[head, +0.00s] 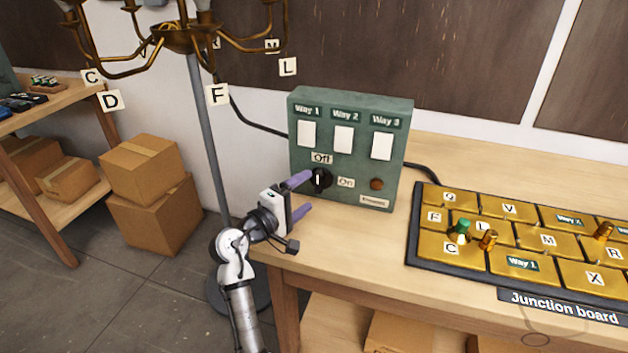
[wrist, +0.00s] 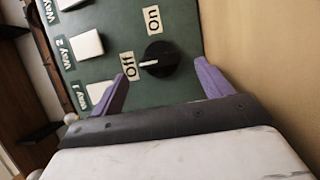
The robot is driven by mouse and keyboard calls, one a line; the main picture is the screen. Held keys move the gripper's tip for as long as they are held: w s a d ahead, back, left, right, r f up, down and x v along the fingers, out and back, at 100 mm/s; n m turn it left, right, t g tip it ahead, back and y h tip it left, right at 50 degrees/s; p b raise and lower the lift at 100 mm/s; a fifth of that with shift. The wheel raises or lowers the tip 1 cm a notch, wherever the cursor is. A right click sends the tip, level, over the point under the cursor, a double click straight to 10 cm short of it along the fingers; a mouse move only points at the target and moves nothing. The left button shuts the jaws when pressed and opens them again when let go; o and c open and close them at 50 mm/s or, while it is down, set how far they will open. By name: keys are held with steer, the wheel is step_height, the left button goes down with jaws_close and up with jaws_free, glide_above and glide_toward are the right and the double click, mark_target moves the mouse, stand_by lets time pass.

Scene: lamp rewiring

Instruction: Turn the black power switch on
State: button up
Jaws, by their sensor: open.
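The black power switch (head: 320,181) is a round knob low on the front of the green switch box (head: 300,96). Its white mark points up at the "Off" label (head: 321,158); the "On" label (head: 346,182) is to its right. In the wrist view the knob (wrist: 160,58) shows with its mark toward "Off" (wrist: 129,66). My gripper (head: 308,192) is open in front of the box, its purple fingers toward the knob. In the wrist view my gripper (wrist: 162,72) has a finger on each side of the knob, with gaps; I cannot tell the depth.
Three white rocker switches, such as Way 2 (head: 343,139), sit above the knob. A reddish round lamp (head: 376,184) is to its right. The junction board (head: 540,240) lies right on the wooden bench (head: 365,235). A brass chandelier (head: 185,38) hangs upper left on a grey pole.

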mark_target(316, 185)
steer(key=shift+p+x, duration=0.4)
steer(key=shift+x, duration=1.95)
steer(key=shift+a, duration=0.1)
steer(key=c, duration=1)
